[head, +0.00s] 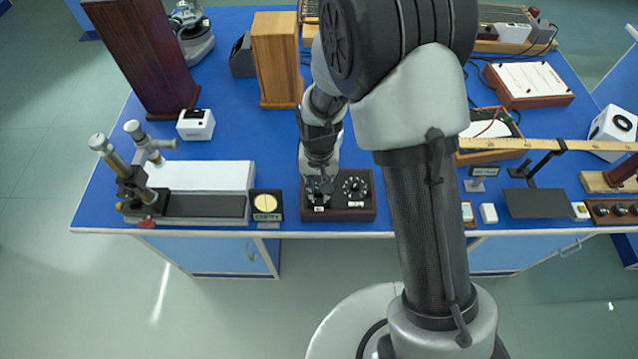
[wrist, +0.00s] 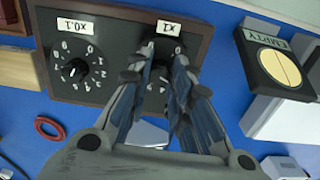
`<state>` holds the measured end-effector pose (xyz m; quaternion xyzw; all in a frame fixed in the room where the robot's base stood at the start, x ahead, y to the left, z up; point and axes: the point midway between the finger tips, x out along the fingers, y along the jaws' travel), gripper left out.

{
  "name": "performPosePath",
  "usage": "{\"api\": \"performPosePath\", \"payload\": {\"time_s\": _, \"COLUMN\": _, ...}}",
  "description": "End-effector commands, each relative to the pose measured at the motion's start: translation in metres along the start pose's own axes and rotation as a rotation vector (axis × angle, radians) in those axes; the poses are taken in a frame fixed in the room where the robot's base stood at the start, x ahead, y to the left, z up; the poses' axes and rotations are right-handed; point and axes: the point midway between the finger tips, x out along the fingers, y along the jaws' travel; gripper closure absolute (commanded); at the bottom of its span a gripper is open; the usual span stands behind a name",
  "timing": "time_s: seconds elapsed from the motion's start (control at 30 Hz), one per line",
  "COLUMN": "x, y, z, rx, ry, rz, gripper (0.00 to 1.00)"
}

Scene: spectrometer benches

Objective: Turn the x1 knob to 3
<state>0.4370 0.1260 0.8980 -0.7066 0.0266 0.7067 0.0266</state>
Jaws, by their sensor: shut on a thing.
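A dark box (head: 366,213) with two dials stands near the front edge of the blue bench; it also fills the top of the wrist view (wrist: 119,30). The dial by the "X1" label (wrist: 168,28) is on the right in the wrist view. My gripper (wrist: 163,66) reaches down over it with its fingers shut on the x1 knob (wrist: 162,74). The fingers hide most of that dial, so I cannot read the knob's setting. In the head view my gripper (head: 319,188) covers the left dial. The x0.1 knob (wrist: 75,70) beside it is uncovered.
A sign with a round cream disc (head: 266,204), reading "EMPTY" in the wrist view, stands left of the box. A microscope-like instrument (head: 146,190) is further left. A wooden block (head: 276,60) stands behind. A red ring (wrist: 50,128) lies near the box.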

Motion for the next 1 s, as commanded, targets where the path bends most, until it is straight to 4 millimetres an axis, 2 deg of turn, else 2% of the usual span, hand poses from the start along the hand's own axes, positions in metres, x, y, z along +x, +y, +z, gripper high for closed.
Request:
{"api": "performPosePath", "payload": {"time_s": 0.4, "x": 0.0000, "y": -0.0001, "z": 0.0002, "rx": 0.185, "ry": -0.001, "rz": 0.000, "gripper": 1.00}}
{"api": "performPosePath", "payload": {"time_s": 0.93, "x": 0.0002, "y": -0.0001, "z": 0.0003, "rx": 0.209, "ry": -0.001, "rz": 0.000, "gripper": 1.00}}
{"api": "performPosePath", "payload": {"time_s": 0.97, "x": 0.0002, "y": -0.0001, "z": 0.0003, "rx": 0.209, "ry": -0.001, "rz": 0.000, "gripper": 0.80}}
{"api": "performPosePath", "payload": {"time_s": 1.0, "x": 0.0002, "y": -0.0001, "z": 0.0003, "rx": 0.209, "ry": -0.001, "rz": 0.000, "gripper": 0.77}}
